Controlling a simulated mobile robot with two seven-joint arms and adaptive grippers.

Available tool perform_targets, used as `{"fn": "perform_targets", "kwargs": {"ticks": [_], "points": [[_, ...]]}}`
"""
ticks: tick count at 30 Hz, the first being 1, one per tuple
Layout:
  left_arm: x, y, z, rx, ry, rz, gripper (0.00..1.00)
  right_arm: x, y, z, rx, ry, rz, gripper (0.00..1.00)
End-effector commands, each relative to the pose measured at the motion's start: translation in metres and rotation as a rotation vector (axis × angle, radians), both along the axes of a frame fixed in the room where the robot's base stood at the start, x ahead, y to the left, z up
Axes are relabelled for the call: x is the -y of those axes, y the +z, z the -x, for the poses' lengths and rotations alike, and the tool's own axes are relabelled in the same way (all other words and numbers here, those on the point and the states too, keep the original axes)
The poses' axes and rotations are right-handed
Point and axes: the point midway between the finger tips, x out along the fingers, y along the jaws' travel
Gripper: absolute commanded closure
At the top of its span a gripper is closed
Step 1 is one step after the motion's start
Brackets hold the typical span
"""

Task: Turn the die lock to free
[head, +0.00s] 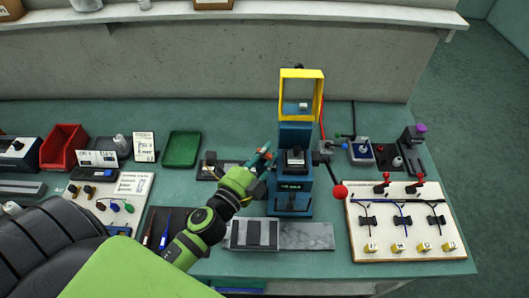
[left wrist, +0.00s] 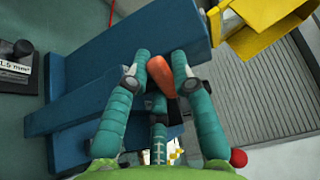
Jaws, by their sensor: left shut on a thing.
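The blue press (head: 295,170) stands upright on the bench, with a yellow guard frame (head: 302,93) on top. My left gripper (head: 262,160) is at the left side of the press. In the left wrist view its teal fingers (left wrist: 160,80) are closed around an orange handle (left wrist: 161,74), which appears to be the die lock. The handle lies against the blue press body (left wrist: 130,45). Its base is hidden, so I cannot tell its lock position. My right gripper is not in view.
A lever with a red ball (head: 340,191) sticks out at the press's right side. A white board (head: 409,220) with switches and cables lies to the right. A green tray (head: 181,148) and red bin (head: 64,146) are at the left. Grey plates (head: 306,236) lie in front.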

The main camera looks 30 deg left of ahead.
Motion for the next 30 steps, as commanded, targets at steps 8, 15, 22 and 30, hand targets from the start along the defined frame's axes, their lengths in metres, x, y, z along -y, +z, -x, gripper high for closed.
{"fn": "perform_targets", "kwargs": {"ticks": [8, 15, 22, 30], "points": [[0.000, -0.002, 0.000, 0.002, 0.188, 0.005, 1.00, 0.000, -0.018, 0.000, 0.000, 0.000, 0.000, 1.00], [0.000, -0.001, 0.000, 0.003, 0.273, 0.001, 1.00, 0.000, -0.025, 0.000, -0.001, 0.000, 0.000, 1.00], [0.000, 0.000, -0.001, 0.003, 0.300, -0.001, 1.00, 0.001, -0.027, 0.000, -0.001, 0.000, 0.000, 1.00], [0.000, 0.001, -0.001, 0.003, 0.300, -0.002, 1.00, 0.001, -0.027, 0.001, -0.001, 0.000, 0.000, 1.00]]}}
